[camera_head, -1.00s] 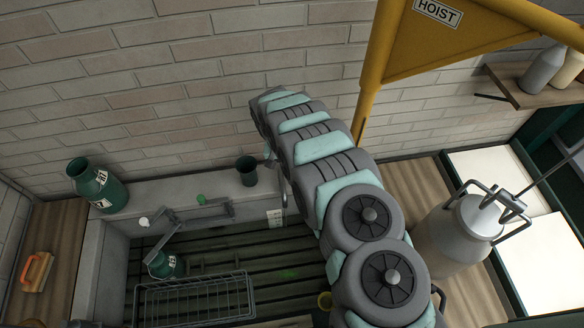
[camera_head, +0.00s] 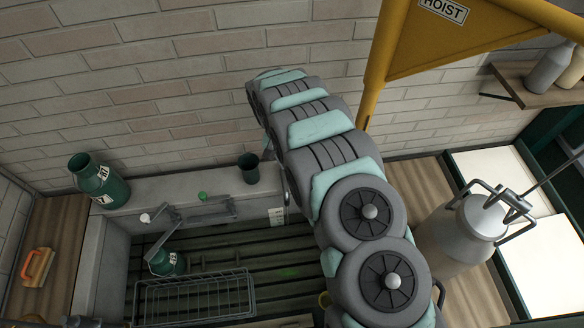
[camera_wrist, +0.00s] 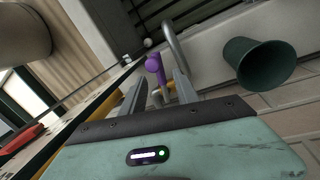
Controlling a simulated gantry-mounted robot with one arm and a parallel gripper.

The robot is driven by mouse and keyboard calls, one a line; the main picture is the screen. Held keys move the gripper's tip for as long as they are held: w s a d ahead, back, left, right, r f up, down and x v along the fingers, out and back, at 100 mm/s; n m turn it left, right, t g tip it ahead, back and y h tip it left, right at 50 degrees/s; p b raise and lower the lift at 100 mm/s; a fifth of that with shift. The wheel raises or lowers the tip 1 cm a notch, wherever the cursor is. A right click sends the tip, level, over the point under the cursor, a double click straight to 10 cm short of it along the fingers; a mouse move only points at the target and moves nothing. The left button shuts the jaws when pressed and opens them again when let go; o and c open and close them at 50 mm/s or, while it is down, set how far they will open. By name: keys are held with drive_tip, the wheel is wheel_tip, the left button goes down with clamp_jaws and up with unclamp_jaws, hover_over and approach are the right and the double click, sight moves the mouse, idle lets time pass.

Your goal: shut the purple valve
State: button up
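The purple valve (camera_wrist: 154,64) shows in the wrist view as a rounded purple knob on a short purple stem. My gripper (camera_wrist: 160,80) is open, with one grey finger on each side of the stem in the picture. I cannot tell whether either finger touches it. The lower end of the valve is partly hidden near my gripper's body. In the head view my arm hides both the purple valve and my gripper.
A dark green cup (camera_head: 248,168) stands on the sink's back ledge, and it is close on the right in the wrist view (camera_wrist: 258,62). A metal churn (camera_head: 455,235) stands right.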

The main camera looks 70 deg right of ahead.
wheel_tip(320, 180, up, 7)
drive_tip(key=w, duration=0.1)
drive_tip(key=shift+w+a, duration=0.15)
drive_tip(key=shift+w, duration=0.05)
drive_tip(key=shift+f, duration=0.15)
drive_tip(key=shift+c, duration=0.3)
